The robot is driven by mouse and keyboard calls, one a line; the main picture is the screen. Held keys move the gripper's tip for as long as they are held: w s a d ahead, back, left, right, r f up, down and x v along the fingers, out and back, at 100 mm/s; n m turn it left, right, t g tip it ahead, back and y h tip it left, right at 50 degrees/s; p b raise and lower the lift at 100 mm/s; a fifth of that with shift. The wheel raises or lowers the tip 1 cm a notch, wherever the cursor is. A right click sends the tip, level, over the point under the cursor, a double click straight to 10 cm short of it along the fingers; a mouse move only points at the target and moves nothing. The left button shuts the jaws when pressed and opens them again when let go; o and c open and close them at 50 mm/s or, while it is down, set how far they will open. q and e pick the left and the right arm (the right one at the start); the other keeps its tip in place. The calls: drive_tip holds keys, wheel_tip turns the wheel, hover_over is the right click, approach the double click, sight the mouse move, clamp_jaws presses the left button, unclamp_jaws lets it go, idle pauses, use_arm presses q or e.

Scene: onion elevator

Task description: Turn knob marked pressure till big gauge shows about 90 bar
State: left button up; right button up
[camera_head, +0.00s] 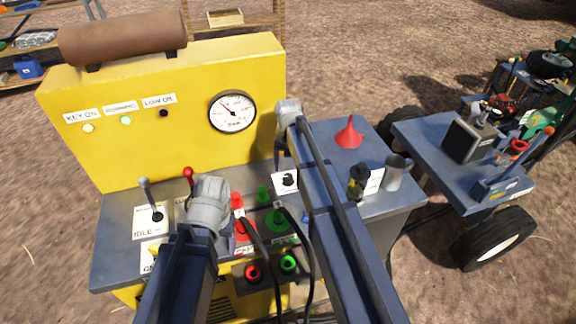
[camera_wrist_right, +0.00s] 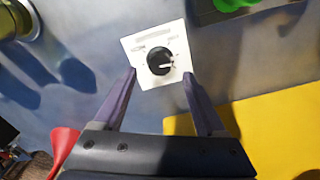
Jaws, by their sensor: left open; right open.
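The big round gauge (camera_head: 232,111) is on the yellow panel, its red needle pointing to the upper left; its numbers are too small to read. A black knob (camera_head: 288,180) on a white plate sits on the grey deck. In the right wrist view this knob (camera_wrist_right: 160,61) has a white mark pointing right; the plate's print is blurred. My right gripper (camera_wrist_right: 159,75) is open, its fingertips at the plate's lower left and right, with the knob between and slightly beyond them. I cannot tell whether they touch it. My left arm is over the deck's left part; its fingers are hidden.
A lever marked IDLE (camera_head: 152,204) stands at left. Red and green fittings (camera_head: 278,222) with dark hoses lie between my arms. A red funnel (camera_head: 350,132) and a metal jug (camera_head: 397,171) stand on the right side. A brown roll (camera_head: 122,36) lies on top of the machine.

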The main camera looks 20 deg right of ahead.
sight(288, 176)
wheel_tip(288, 176, up, 4)
drive_tip(key=p, duration=0.2)
drive_tip(key=shift+p, duration=0.4)
use_arm(q)
wheel_tip(288, 176, up, 4)
drive_tip(key=shift+f, duration=0.1)
use_arm(e)
drive_tip(key=shift+f, duration=0.15)
